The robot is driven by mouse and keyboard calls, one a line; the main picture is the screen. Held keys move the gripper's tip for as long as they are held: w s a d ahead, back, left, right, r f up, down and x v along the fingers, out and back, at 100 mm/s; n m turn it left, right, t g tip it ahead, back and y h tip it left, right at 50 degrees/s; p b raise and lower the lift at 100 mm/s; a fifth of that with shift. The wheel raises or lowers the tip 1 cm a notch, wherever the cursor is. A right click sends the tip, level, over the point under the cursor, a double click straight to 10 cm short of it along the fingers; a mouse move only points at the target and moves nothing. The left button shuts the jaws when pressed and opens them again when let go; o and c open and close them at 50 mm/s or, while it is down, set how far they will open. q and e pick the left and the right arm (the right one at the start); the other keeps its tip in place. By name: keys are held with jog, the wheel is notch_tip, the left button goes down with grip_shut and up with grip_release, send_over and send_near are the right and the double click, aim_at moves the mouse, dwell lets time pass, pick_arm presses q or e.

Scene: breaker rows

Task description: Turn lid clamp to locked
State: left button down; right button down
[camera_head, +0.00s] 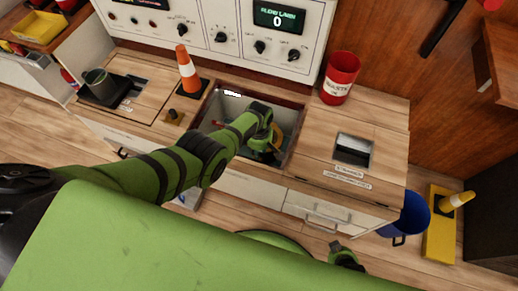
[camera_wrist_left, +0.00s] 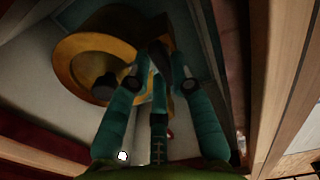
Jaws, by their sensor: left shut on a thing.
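A yellow round piece with a dark knob (camera_wrist_left: 75,68) lies in the open bin of the counter; its yellow edge also shows in the head view (camera_head: 276,143). My left gripper (camera_wrist_left: 158,58) reaches down into this bin, and it also shows in the head view (camera_head: 270,143). Its teal fingers are closed on a dark part at the right edge of the yellow piece. I take this part for the lid clamp, but the fingers hide most of it. I cannot tell which way the clamp is turned. A dark green part of my right arm (camera_head: 344,256) shows at the bottom.
An orange cone (camera_head: 187,70) and a red waste cup (camera_head: 340,77) stand on the counter. A control panel (camera_head: 232,35) with knobs rises behind. A blue bucket (camera_head: 408,217) stands at the right.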

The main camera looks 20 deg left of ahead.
pick_arm(q)
jog(key=shift+s, duration=0.1)
jog(key=c, duration=1.1)
grip_release()
jog(key=shift+r, duration=0.1)
jog(key=shift+r, duration=0.45)
notch_tip(320, 180, up, 11)
jog(key=shift+f, duration=0.1)
